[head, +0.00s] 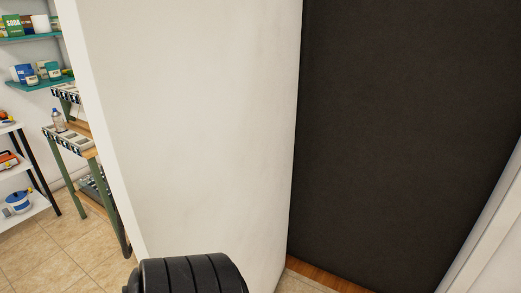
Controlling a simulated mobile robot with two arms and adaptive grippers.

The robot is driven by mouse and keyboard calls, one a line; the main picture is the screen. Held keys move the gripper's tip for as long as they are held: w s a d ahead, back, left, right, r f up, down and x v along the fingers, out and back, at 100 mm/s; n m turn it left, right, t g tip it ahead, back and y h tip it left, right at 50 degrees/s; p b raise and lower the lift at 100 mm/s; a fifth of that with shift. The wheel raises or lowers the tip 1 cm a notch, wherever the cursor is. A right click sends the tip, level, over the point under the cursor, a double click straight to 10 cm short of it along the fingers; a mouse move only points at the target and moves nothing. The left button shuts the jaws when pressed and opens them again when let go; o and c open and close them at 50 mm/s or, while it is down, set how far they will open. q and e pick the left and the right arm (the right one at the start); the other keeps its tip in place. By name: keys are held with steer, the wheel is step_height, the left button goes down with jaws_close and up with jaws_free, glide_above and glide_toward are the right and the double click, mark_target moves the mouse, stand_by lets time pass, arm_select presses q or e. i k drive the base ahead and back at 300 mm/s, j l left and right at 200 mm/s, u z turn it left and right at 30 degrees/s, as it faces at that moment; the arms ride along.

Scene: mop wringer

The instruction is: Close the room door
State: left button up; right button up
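A tall plain white panel (195,120) fills the middle of the head view, with its narrow lit edge toward the left. It looks like the room door standing open, but no handle or hinge shows, so I cannot be sure it is not a wall. To its right is a tall dark surface (400,130), with a strip of wooden floor (335,280) at its foot. A white upright (490,230), like a door frame, stands at the right edge. Neither gripper is in view. A black ribbed part of mine shows at the bottom, in front of the white panel.
Left of the panel, a green-legged workbench (70,140) stands with a spray can (58,120) on it. Teal wall shelves (40,84) hold boxes and jars. A white shelf unit (28,212) stands at far left. Tiled floor (50,255) is clear at lower left.

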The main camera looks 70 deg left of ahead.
mark_target(190, 106)
steer(key=k+j+u, duration=0.1)
steer(key=k+u, duration=0.15)
steer(key=u, duration=0.2)
steer(key=k+j+u, duration=0.15)
steer(key=u, duration=0.3)
